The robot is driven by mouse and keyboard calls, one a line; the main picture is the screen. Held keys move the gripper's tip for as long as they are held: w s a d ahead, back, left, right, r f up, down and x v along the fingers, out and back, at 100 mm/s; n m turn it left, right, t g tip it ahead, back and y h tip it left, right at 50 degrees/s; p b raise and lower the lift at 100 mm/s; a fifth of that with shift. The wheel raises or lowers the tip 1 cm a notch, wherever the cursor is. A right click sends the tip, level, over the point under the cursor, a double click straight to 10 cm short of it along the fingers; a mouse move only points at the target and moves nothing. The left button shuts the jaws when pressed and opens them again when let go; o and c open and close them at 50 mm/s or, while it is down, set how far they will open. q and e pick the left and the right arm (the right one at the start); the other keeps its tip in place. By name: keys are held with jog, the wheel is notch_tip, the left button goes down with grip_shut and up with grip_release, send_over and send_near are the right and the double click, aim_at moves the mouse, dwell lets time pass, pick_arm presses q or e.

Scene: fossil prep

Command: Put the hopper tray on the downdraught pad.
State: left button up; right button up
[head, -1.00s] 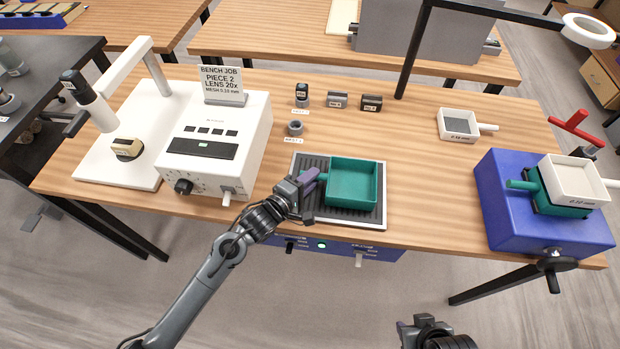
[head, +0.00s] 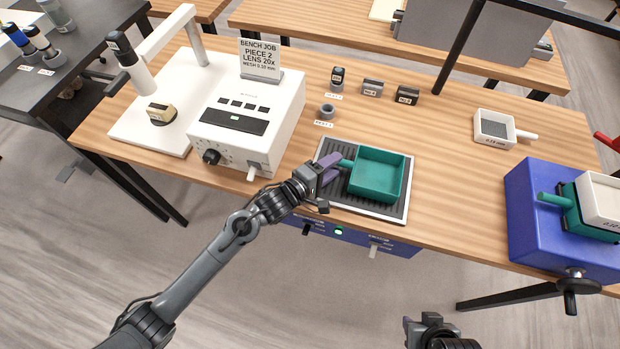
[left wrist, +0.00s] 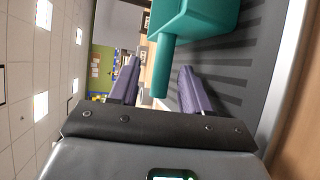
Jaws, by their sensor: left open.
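The green hopper tray (head: 376,176) is a square, open, empty box with a short handle (head: 346,163). It appears to rest on the dark ribbed downdraught pad (head: 340,150), towards the pad's right side. My left gripper (head: 334,168) is open at the handle, left of the tray. In the left wrist view the handle (left wrist: 162,70) lies between the spread purple fingers (left wrist: 157,80), with a gap on either side, and the tray (left wrist: 195,18) is beyond them. My right gripper (head: 418,328) is at the bottom edge, away from the bench, its fingers unclear.
A white instrument (head: 280,120) with a job sign stands left of the pad. A blue machine (head: 530,210) holding another green tray and a white sieve is at the right. A small white sieve (head: 494,128) and several small blocks lie behind. Bare wood lies right of the pad.

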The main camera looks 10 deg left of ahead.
pick_arm(q)
jog(key=v, duration=0.8)
jog(key=shift+s+a+p, duration=0.15)
jog(key=shift+s+p, duration=0.15)
jog(key=shift+s, duration=0.1)
jog(key=shift+s+a+r, duration=0.15)
jog(key=shift+s+a, duration=0.3)
jog(key=shift+s, duration=0.1)
